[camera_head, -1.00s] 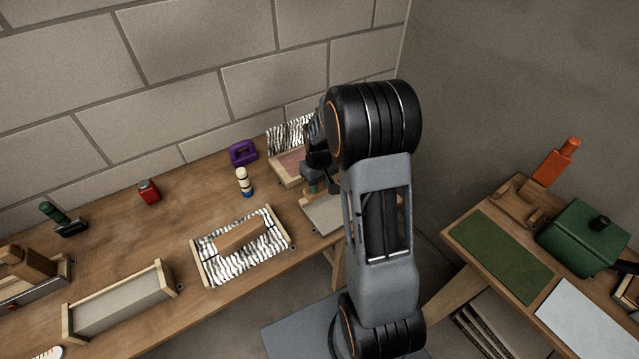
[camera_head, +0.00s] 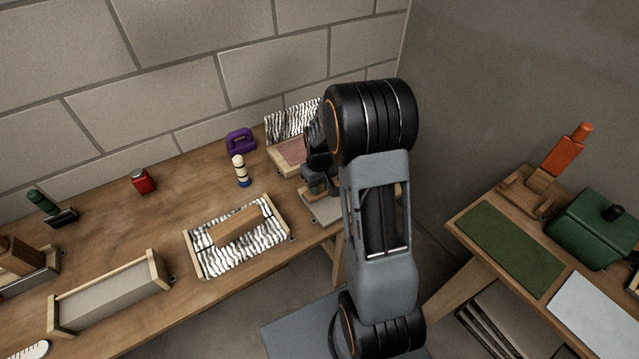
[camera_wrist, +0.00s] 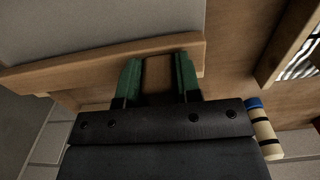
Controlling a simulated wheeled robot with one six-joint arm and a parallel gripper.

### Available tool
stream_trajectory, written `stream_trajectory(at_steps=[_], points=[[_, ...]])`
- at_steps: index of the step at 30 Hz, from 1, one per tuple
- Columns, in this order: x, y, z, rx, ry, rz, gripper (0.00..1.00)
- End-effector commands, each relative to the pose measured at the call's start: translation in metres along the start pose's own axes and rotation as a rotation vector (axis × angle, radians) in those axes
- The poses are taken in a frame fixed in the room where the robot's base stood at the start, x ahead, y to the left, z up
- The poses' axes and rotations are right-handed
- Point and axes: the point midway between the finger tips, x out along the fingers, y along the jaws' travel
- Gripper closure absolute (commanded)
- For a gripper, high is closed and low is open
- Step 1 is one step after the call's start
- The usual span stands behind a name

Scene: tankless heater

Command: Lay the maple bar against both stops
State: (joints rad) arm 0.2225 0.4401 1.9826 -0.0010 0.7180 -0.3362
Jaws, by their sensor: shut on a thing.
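My gripper (camera_wrist: 158,78) is shut on a brown wooden piece (camera_wrist: 158,72), which shows between its green fingers in the wrist view. It looks like the maple bar, but most of it is hidden. A pale wooden rail (camera_wrist: 60,72) runs along the edge of a grey surface just beyond the fingers; I cannot tell whether the held piece touches it. In the head view my gripper (camera_head: 314,186) is low over a grey board (camera_head: 326,208), partly hidden behind my arm. The two stops cannot be made out clearly there.
A zebra-striped tray (camera_head: 207,262) holding a wooden block (camera_head: 236,224) stands left of the grey board. A striped cylinder (camera_head: 241,170), purple object (camera_head: 240,141) and pink-floored tray (camera_head: 290,152) stand behind. A wood-ended grey box (camera_head: 110,292) is at front left.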

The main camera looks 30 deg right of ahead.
Motion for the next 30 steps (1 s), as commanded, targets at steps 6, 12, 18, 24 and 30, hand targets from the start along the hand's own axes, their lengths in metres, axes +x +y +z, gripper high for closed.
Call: stream_trajectory(at_steps=[6,12,18,24,30], points=[[-0.0004,0.0000,-0.0001,0.000,0.000,0.000,1.00],[0.0001,0.0000,-0.0001,0.000,0.000,0.000,1.00],[0.0024,0.0000,-0.0001,0.000,0.000,0.000,1.00],[0.0055,0.0000,-0.0001,0.000,0.000,0.000,1.00],[0.0085,0.0000,0.0000,0.000,0.000,0.000,1.00]])
